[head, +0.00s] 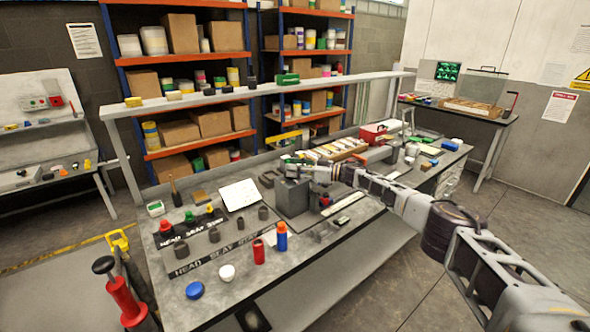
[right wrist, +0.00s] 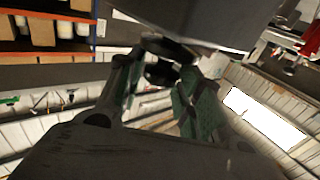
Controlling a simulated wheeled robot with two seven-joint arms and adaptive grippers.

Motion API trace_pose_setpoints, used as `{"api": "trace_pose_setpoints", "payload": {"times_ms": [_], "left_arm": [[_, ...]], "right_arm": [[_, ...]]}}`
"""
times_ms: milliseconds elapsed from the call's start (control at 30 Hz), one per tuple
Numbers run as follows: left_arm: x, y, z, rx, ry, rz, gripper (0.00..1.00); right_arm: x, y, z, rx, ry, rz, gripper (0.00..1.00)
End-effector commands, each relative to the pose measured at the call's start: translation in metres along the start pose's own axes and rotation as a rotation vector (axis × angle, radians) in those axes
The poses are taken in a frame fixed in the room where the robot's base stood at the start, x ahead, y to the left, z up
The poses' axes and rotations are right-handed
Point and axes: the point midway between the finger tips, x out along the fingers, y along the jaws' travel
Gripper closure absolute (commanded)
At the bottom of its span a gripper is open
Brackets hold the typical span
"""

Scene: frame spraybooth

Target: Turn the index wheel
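A grey block-shaped fixture (head: 291,200) stands on the bench in the head view. In the right wrist view, a dark round part (right wrist: 161,68), which looks like the index wheel, sits by a large grey body (right wrist: 205,20). My right gripper (head: 290,166) is at the top of the fixture. In the wrist view, its two green-padded fingers (right wrist: 162,88) stand apart on either side of the dark part, with gaps seeming to show. I cannot tell whether either pad touches it. The wheel is hard to make out in the head view. My left gripper is not in view.
Red bottle (head: 259,251), blue bottle (head: 282,237), white ball-like item (head: 227,272) and blue lid (head: 194,290) stand at the bench front. A white sheet (head: 239,194) lies left of the fixture. A raised shelf (head: 240,92) runs along the back. Several items crowd the bench's right side.

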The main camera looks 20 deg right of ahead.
Motion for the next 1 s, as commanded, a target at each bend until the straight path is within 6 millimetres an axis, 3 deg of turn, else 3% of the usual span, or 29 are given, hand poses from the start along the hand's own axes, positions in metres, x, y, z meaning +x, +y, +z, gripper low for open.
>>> {"api": "trace_pose_setpoints", "payload": {"times_ms": [100, 567, 1000], "left_arm": [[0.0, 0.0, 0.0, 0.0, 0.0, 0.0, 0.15], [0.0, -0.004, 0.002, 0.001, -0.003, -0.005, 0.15], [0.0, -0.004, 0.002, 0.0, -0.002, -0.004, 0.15]], "right_arm": [[0.0, 0.0, 0.0, 0.0, 0.0, 0.0, 0.48], [-0.003, 0.0, 0.0, 0.0, 0.0, 0.0, 0.48], [-0.035, 0.0, 0.001, 0.001, 0.0, 0.001, 0.48]]}}
